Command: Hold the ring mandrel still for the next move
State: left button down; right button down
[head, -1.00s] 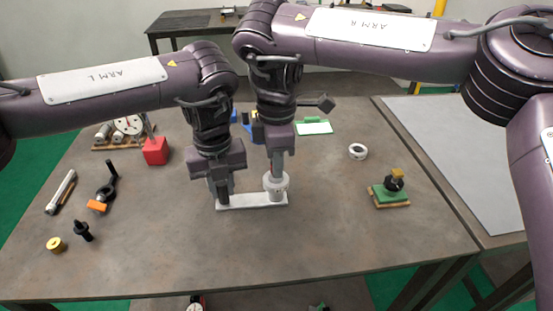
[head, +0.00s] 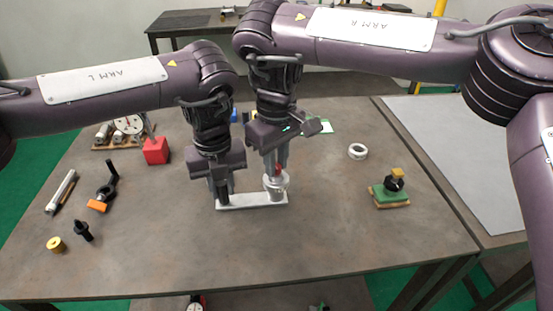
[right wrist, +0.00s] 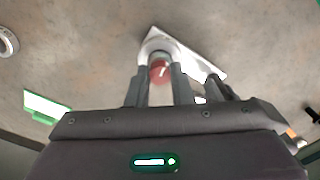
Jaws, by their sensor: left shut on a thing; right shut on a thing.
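A pale bar-shaped plate (head: 247,201) lies on the bench, with a pale ringed upright (head: 275,184) at its right end; I take this to be the ring mandrel. A red part (head: 278,169) shows at the upright's top. My right gripper (head: 276,172) is shut on this top part from above. In the right wrist view the red part (right wrist: 160,70) lies between the fingertips, with the pale ring behind it. My left gripper (head: 222,192) is shut at the plate's left end; its fingers hide most of what they hold there.
A red block (head: 156,151), a dial gauge (head: 128,125), a black-and-orange tool (head: 104,194), a black peg (head: 84,231) and a brass cylinder (head: 56,244) lie left. The bench front is clear.

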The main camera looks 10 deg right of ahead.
pick_arm(q)
jog(key=shift+f, duration=0.1)
pick_arm(e)
jog(key=m, duration=0.5)
jog(key=shift+m, duration=0.4)
dwell(0.3)
jog(key=c, duration=1.3)
grip_release()
jog(key=shift+o, duration=0.2)
jog(key=shift+r, duration=0.15)
notch_tip(320, 180, up, 12)
